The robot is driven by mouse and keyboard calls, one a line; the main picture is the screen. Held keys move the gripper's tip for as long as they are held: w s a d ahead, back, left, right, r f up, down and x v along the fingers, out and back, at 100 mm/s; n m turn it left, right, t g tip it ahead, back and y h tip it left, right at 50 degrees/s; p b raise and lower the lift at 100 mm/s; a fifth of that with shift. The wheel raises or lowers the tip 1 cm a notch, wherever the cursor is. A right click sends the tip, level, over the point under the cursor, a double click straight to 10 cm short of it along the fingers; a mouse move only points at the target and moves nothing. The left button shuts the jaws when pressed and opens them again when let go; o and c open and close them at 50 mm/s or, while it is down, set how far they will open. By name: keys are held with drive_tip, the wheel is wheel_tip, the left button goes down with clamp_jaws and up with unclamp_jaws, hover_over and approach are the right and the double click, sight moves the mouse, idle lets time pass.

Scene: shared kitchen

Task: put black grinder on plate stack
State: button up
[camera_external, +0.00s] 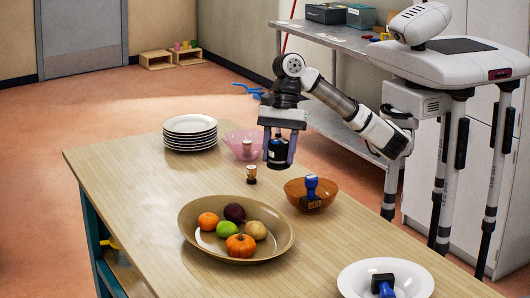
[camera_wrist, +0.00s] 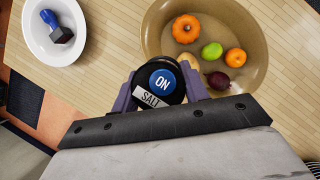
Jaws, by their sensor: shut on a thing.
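My gripper (camera_external: 278,158) is shut on the black grinder (camera_external: 277,148) and holds it upright above the far side of the wooden table. In the wrist view the grinder (camera_wrist: 150,99) sits between the two purple fingers of my gripper (camera_wrist: 160,88); its top shows a blue "ON" disc and a "SALT" label. The plate stack (camera_external: 190,125), several white plates with dark rims, stands on the table to the left of my gripper. Nothing lies on the top plate.
A pink translucent bowl (camera_external: 233,141) stands between stack and gripper. A small brown-and-black bottle (camera_external: 251,175) stands below the gripper in the picture. An orange bowl (camera_external: 325,196), a tan fruit bowl (camera_external: 196,238) and a white bowl (camera_external: 350,282) stand nearer. The table's left part is clear.

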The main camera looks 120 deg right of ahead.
drive_tip(key=w+d+r+m+h+p, duration=0.1)
drive_tip(key=w+d+m, duration=0.15)
drive_tip(key=d, duration=0.65)
drive_tip(key=w+d+r+m+p, duration=0.1)
drive_tip(key=w+d, duration=0.2)
drive_tip(key=d, duration=0.7)
wheel_tip(320, 180, up, 4)
drive_tip(key=m+h+p, duration=0.4)
drive_tip(key=m+p, duration=0.1)
drive_tip(key=m, duration=0.5)
hover_over(204, 123)
drive_tip(key=s, duration=0.2)
drive_tip(key=shift+t, duration=0.3)
drive_tip(key=f, duration=1.3)
drive_tip(key=shift+w+a+f+p, duration=0.25)
drive_tip(key=shift+a+f+p, duration=0.1)
drive_tip(key=shift+a, duration=0.05)
drive_tip(key=shift+f+p, duration=0.4)
drive_tip(key=shift+f, duration=2.25)
drive_tip(key=shift+f, duration=0.1)
drive_tip(key=o, duration=1.2)
